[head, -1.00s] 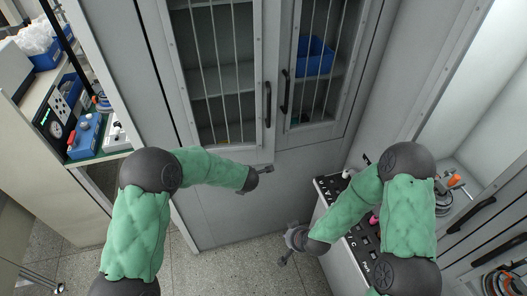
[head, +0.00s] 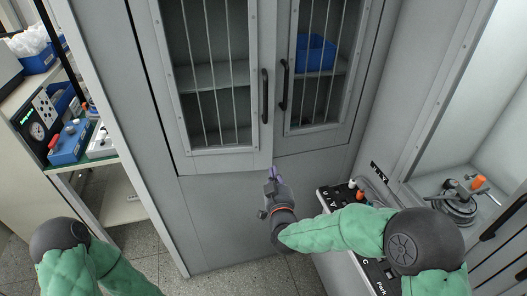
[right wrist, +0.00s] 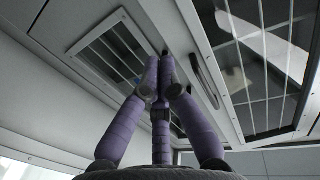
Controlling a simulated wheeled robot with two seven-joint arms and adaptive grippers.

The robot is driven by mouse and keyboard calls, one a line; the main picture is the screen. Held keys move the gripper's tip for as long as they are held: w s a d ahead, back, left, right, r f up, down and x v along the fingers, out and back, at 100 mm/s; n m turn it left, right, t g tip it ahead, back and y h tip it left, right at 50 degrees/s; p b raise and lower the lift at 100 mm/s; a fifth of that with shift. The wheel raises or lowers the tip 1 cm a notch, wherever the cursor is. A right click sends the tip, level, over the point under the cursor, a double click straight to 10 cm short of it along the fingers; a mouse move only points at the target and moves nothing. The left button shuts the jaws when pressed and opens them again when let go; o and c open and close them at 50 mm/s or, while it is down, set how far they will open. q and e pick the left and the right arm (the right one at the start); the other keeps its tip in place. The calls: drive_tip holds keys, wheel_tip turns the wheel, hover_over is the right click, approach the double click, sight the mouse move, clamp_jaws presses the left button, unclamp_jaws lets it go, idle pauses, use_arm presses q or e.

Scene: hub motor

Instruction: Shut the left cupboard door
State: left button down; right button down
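The left cupboard door (head: 223,161) is a grey framed door with a barred window and a black handle (head: 265,96). Its lower edge sits further forward than the right door's, so it looks slightly ajar. My right gripper (head: 275,173) is just below and in front of its lower right corner. In the right wrist view its purple fingers (right wrist: 165,68) are drawn together with nothing visible between them, and barred doors show beyond. I cannot tell whether the fingertips touch the door. My left gripper is out of view; only part of the left arm shows.
The right cupboard door (head: 315,136) is beside it, with a blue bin (head: 315,53) behind its bars. A black-topped unit with lettering (head: 333,198) stands at the lower right. A shelf with instruments (head: 70,145) is at the left. Floor is clear below the cupboard.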

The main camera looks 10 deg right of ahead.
sight(268, 140)
drive_tip(key=w+b, duration=0.1)
drive_tip(key=w, duration=0.3)
drive_tip(key=w+d+b, duration=0.1)
drive_tip(key=w, duration=0.4)
drive_tip(key=w+d+b, duration=0.1)
drive_tip(key=w, duration=0.3)
drive_tip(key=shift+w, duration=0.4)
